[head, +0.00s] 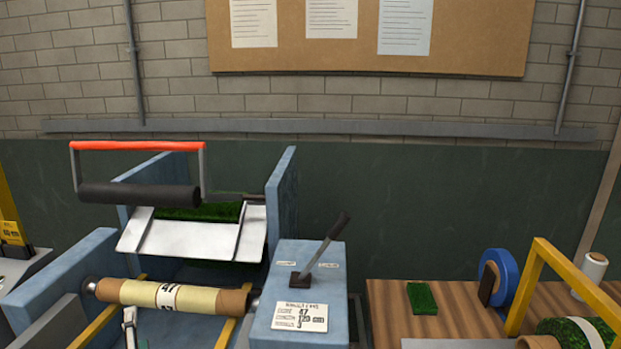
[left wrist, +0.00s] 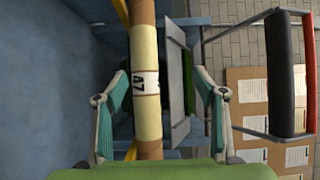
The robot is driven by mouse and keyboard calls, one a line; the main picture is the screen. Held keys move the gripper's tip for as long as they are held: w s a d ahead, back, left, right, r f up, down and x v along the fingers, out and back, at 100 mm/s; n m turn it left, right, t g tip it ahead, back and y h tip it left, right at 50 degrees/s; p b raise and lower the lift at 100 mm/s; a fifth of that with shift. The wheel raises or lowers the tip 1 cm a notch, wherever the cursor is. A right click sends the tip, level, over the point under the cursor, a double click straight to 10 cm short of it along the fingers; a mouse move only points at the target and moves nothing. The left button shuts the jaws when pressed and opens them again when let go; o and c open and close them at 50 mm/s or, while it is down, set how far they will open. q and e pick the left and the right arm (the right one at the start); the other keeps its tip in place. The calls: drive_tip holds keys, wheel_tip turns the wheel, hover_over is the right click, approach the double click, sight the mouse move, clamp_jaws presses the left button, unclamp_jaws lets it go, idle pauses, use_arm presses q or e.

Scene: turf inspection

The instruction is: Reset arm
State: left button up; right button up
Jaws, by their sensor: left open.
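A pivoting frame with a red bar and black roller (head: 140,193) is raised above a white metal chute (head: 185,238) with green turf in it; its black roller also shows in the left wrist view (left wrist: 284,75). A black-handled lever (head: 328,240) leans right on a blue control box (head: 265,318). A tan and yellow roll (head: 195,298) with a numbered white label lies across the blue machine; it crosses the left wrist view (left wrist: 147,50). My left gripper (left wrist: 160,82) is open, with fingers apart on either side of the roll; contact is unclear. One finger shows in the head view (head: 130,325).
Blue side walls (head: 282,205) flank the chute. A wooden table (head: 385,315) at right holds a turf square (head: 421,298), blue tape roll (head: 503,275) and yellow frame (head: 535,275). A brick wall with a notice board (head: 365,58) stands behind. Space above the table's left part is clear.

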use_arm(q)
drive_tip(key=s+d+f+n+g+h, duration=0.2)
drive_tip(key=s+d+f+n+g, duration=0.1)
drive_tip(key=s, duration=0.4)
drive_tip(key=s+d+f+n+g+h, duration=0.2)
drive_tip(key=s+d+f+n+g, duration=0.1)
drive_tip(key=s, duration=0.5)
drive_tip(key=s+d+f+n+g+h+p, duration=0.1)
drive_tip(key=s+d+f+n+g+h, duration=0.1)
drive_tip(key=s+d+f, duration=0.3)
drive_tip(key=shift+s+f+n+g, duration=0.35)
drive_tip(key=shift+s+f+n, duration=0.15)
drive_tip(key=shift+s, duration=0.4)
drive_tip(key=shift+s+f+n+g, duration=0.4)
drive_tip(key=shift+s+f, duration=0.2)
drive_tip(key=shift+s, duration=0.25)
drive_tip(key=s+d+f+g+h, duration=0.1)
drive_tip(key=s+d+g+h, duration=0.2)
drive_tip(key=s+d, duration=0.5)
wheel_tip(320, 180, down, 25)
drive_tip(key=s+a+g, duration=0.1)
drive_tip(key=s+a, duration=0.1)
drive_tip(key=s+a+f+g, duration=0.1)
drive_tip(key=s+a+f, duration=0.1)
drive_tip(key=s+f, duration=1.5)
drive_tip(key=shift+s+a+f+y, duration=0.3)
drive_tip(key=shift+s+a, duration=0.1)
drive_tip(key=shift+s, duration=0.1)
